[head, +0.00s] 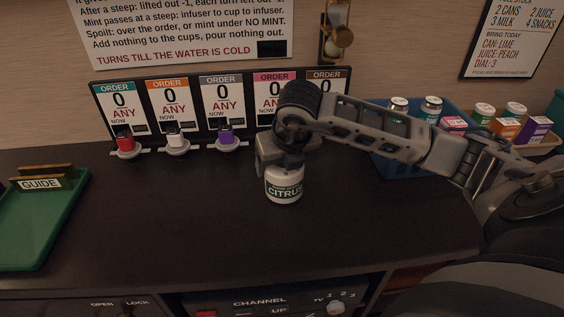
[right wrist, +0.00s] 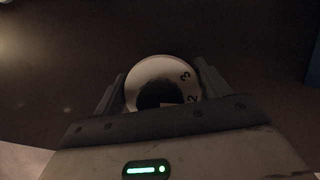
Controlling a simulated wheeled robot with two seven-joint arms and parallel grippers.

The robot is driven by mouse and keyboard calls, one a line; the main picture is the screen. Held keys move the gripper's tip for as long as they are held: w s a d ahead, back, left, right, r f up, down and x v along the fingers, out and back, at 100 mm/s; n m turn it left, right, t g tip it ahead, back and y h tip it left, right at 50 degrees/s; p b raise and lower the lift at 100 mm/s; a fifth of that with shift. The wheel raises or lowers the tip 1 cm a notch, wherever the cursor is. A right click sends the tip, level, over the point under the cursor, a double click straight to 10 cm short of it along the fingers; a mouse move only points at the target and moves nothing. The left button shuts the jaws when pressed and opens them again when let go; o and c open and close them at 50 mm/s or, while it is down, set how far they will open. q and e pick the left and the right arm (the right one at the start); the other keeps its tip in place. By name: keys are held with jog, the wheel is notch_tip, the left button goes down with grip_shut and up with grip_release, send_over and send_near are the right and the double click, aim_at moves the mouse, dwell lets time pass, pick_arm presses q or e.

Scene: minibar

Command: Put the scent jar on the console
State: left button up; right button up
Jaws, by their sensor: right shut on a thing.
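The scent jar (head: 284,187) is a small white round jar with a dark band reading CITRUS. It is upright at the middle of the dark console top (head: 170,235). My right gripper (head: 284,165) is above it with its fingers around its upper part, shut on it. In the right wrist view the jar's round white top (right wrist: 160,80), with a dark centre and digits on its rim, sits between the two fingers of the right gripper (right wrist: 155,90). I cannot tell whether the jar's base touches the surface. My left gripper is not in view.
A green tray (head: 30,238) with a GUIDE sign is at the left. Order cards (head: 168,104) with small coloured holders line the back. A blue crate (head: 392,165) and several cans and packs are at the right. The front centre surface is clear.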

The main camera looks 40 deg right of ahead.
jog(key=shift+f, duration=0.1)
jog(key=o, duration=1.1)
jog(key=v, duration=1)
jog(key=shift+s+a+r, duration=0.1)
jog(key=shift+r, duration=0.3)
jog(key=shift+s+a+r, duration=0.1)
jog(key=shift+s+r, duration=0.2)
jog(key=shift+r, duration=0.25)
